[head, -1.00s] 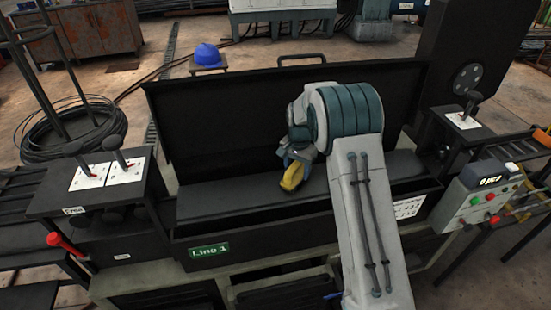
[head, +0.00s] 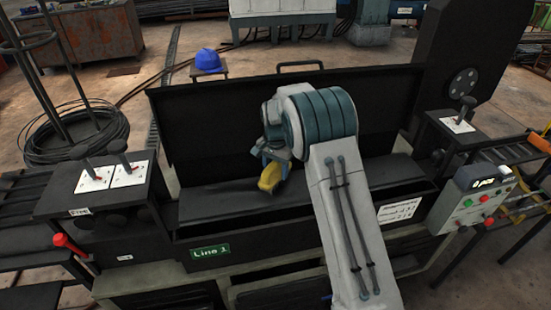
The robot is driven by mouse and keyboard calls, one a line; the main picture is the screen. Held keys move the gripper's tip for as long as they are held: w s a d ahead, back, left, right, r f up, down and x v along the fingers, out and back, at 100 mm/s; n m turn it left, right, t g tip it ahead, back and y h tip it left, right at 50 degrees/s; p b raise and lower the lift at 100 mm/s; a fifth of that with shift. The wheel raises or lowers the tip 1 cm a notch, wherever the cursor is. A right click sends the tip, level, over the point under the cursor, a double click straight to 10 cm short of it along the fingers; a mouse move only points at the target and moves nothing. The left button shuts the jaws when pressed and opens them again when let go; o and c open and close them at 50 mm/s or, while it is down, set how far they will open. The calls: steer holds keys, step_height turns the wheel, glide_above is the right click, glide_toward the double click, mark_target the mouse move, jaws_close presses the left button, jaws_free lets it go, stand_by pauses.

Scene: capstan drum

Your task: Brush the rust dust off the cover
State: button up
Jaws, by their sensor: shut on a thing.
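My gripper (head: 268,160) is over the middle of the machine, shut on a yellow brush (head: 270,178). The brush points down and is tilted, with its lower end at or just above the dark flat cover (head: 330,180). I cannot tell whether it touches. The cover lies in front of a raised dark panel (head: 210,125). My arm hides part of the cover's middle. No rust dust can be made out on the dark surface from here.
Lever boxes stand at the left (head: 110,180) and right (head: 458,125) ends of the machine. A control box with coloured buttons (head: 470,205) is at the right. A blue hard hat (head: 208,60) sits behind the raised panel. The cover's left part is clear.

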steer(key=shift+r+p, duration=1.35)
steer(key=shift+r, duration=1.25)
